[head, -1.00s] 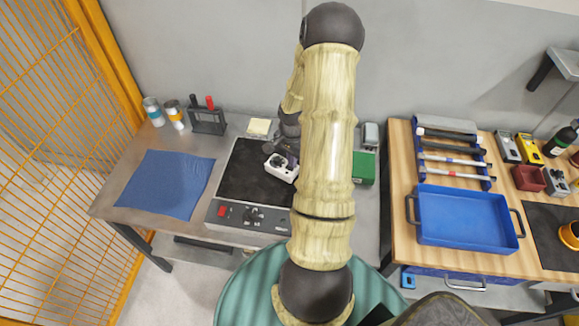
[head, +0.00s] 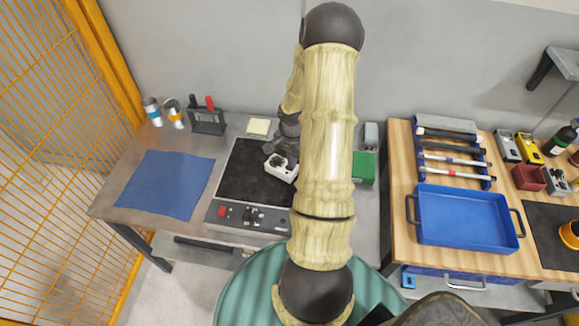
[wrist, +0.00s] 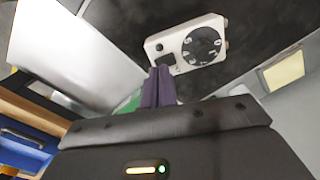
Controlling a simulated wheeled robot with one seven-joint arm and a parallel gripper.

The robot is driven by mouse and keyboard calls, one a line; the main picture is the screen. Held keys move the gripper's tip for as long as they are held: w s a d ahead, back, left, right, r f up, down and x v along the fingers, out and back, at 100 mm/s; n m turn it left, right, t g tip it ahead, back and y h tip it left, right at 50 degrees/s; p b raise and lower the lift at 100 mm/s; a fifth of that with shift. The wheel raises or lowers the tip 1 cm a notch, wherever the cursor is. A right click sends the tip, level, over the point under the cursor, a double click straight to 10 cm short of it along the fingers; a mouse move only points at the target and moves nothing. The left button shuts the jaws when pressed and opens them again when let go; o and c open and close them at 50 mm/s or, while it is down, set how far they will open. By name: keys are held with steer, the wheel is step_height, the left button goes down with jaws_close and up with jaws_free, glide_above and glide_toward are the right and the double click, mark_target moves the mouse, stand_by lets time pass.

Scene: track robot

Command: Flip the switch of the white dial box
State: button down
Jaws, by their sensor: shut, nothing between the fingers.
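The white dial box (head: 279,168) sits on the black top plate (head: 238,180) of a grey machine. In the wrist view the white box (wrist: 216,36) shows a black round dial with white marks and a small dark square part at its lower left, likely the switch (wrist: 164,58). My gripper (wrist: 160,72) is shut and empty, its purple fingertips close beside that dark part. I cannot tell whether they touch it. In the head view the fingertips (head: 292,164) are at the box's right edge, partly hidden by my arm.
A green box (head: 363,167) stands right of my arm. A blue cloth (head: 166,184) lies on the left bench, with cans and a tool rack (head: 207,121) behind. A wooden bench with a blue tray (head: 468,216) stands at the right. A yellow fence (head: 60,160) borders the left.

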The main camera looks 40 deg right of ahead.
steer(key=shift+f+b, duration=0.65)
steer(key=shift+f, duration=0.2)
stand_by(0.5)
steer(key=shift+r, duration=0.1)
steer(key=shift+r+p, duration=2.8)
steer(key=shift+r, duration=0.6)
steer(key=a+r+n+t, duration=0.1)
steer(key=a+r+n, duration=0.7)
steer(key=a+r, duration=0.5)
steer(key=s+a+r+n, duration=0.3)
steer(key=a+n, duration=0.1)
steer(key=a, duration=0.2)
steer(key=s+a+r+n+t, duration=0.1)
steer(key=s+a+r+n, duration=0.1)
steer(key=a, duration=0.4)
steer(key=shift+s+a+r+n+t, duration=0.3)
steer(key=shift+s+a+r+n, duration=0.1)
steer(key=shift+s+n, duration=0.6)
